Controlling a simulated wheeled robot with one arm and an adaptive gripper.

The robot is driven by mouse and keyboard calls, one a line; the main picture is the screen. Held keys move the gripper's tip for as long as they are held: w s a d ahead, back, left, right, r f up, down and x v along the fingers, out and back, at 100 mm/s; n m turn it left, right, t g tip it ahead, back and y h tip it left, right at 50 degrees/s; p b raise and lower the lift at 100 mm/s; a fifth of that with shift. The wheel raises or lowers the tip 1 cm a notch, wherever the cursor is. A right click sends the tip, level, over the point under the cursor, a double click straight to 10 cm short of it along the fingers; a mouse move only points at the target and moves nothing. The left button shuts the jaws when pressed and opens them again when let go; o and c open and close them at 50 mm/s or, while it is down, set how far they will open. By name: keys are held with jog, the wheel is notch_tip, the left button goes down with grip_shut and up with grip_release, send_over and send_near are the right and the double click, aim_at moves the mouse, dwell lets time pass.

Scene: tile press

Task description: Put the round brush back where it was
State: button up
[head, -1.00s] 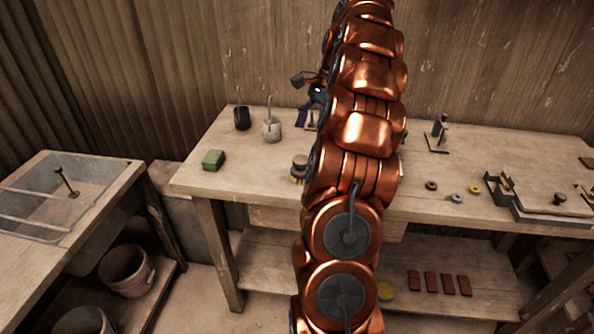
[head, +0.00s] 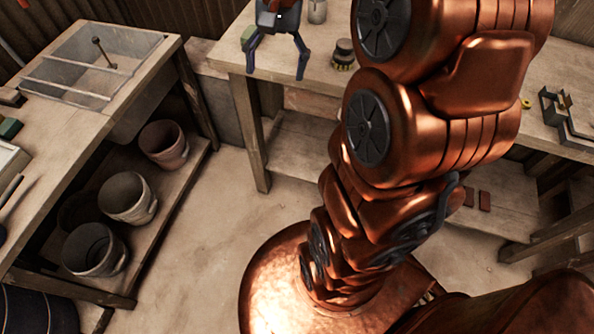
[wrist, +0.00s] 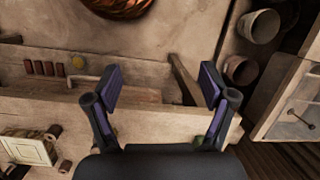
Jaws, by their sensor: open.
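The round brush (head: 343,55) stands on the wooden bench near its front edge in the head view, with a dark round top and yellowish bristles below. My gripper (head: 276,74) is to its left at the bench's front edge, pointing down, fingers spread and nothing between them. The open fingers also show in the wrist view (wrist: 162,78), over the bench edge. I cannot surely pick out the brush in the wrist view. Part of the bench to the right of the brush is hidden by my arm in the head view.
A green block (head: 248,38) is partly behind my gripper, and a grey can (head: 317,11) stands farther back. A side table with a clear-walled basin (head: 120,75) is at left, with several buckets (head: 127,198) below. The floor between is clear.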

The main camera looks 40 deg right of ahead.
jog(key=s+a+f+n+h, duration=0.1)
jog(key=s+a+f+n, duration=0.3)
jog(key=s, duration=0.5)
jog(key=s+a+f+n+h, duration=0.1)
jog(key=s+a+f+n, duration=0.3)
jog(key=s, duration=0.5)
jog(key=shift+s+a+f+n+h, duration=0.15)
jog(key=shift+a+n+h, duration=0.15)
jog(key=shift+a, duration=0.1)
notch_tip(320, 180, up, 5)
jog(key=p, duration=0.5)
